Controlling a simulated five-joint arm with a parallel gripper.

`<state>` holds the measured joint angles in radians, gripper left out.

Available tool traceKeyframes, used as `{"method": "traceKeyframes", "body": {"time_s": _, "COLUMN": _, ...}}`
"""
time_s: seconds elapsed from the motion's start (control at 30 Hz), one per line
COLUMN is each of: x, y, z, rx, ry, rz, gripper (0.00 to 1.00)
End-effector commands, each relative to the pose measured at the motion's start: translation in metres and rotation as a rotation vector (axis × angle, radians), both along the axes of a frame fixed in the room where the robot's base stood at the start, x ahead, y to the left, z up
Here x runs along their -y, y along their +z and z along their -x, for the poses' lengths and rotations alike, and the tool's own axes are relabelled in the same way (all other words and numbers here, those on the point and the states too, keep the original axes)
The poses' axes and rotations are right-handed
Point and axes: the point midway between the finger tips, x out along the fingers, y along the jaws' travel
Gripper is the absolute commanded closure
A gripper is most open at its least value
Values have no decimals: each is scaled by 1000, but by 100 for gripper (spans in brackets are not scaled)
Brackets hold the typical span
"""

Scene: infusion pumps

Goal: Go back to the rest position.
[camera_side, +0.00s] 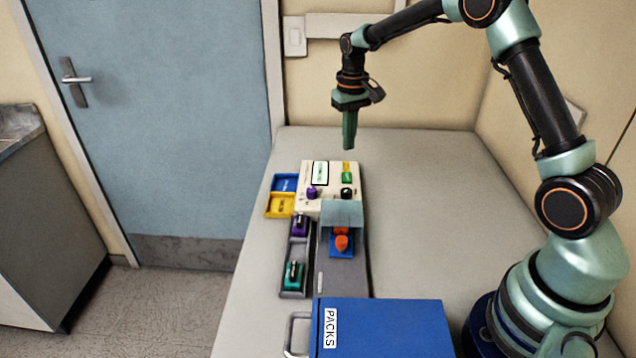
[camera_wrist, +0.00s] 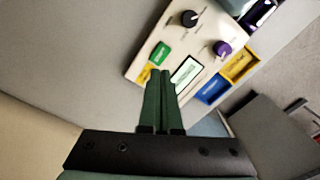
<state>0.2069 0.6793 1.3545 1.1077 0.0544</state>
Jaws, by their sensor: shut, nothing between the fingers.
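My gripper (camera_side: 349,143) hangs pointing down above the far end of the table, with its green fingers together and nothing between them. In the wrist view the fingers (camera_wrist: 173,75) lie side by side. Beyond them is the cream pump panel (camera_wrist: 180,45), with a screen, a green button, a yellow label, a black knob (camera_wrist: 189,19) and a purple knob (camera_wrist: 221,48). In the side view the pump panel (camera_side: 330,178) stands just below the fingertips in the picture. The fingers appear apart from it.
A blue tray (camera_side: 284,183) and a yellow tray (camera_side: 280,205) sit left of the pump. A dark rack (camera_side: 297,262) holds purple and teal clips. An orange item (camera_side: 341,243) lies under a clear cover (camera_side: 341,213). A blue PACKS box (camera_side: 390,325) stands in front. The table's right side (camera_side: 430,215) is clear.

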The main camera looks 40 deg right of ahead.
Motion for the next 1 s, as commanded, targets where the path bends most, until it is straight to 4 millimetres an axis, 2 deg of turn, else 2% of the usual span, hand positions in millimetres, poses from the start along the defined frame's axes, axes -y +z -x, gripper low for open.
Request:
{"method": "traceKeyframes", "body": {"time_s": 0.17, "x": -2, "y": 5, "z": 2, "rx": 8, "ry": 4, "rz": 2, "gripper": 100}}
{"method": "traceKeyframes", "body": {"time_s": 0.27, "x": -8, "y": 21, "z": 7, "rx": 32, "ry": 16, "rz": 7, "gripper": 100}}
{"method": "traceKeyframes", "body": {"time_s": 0.37, "x": -18, "y": 46, "z": 18, "rx": 71, "ry": 37, "rz": 14, "gripper": 100}}
{"method": "traceKeyframes", "body": {"time_s": 0.5, "x": -35, "y": 80, "z": 41, "rx": 135, "ry": 70, "rz": 26, "gripper": 100}}
{"method": "traceKeyframes", "body": {"time_s": 0.7, "x": -57, "y": 115, "z": 81, "rx": 223, "ry": 119, "rz": 39, "gripper": 100}}
{"method": "traceKeyframes", "body": {"time_s": 0.83, "x": -70, "y": 130, "z": 110, "rx": 283, "ry": 150, "rz": 47, "gripper": 100}}
{"method": "traceKeyframes", "body": {"time_s": 1.0, "x": -84, "y": 139, "z": 147, "rx": 359, "ry": 190, "rz": 55, "gripper": 100}}
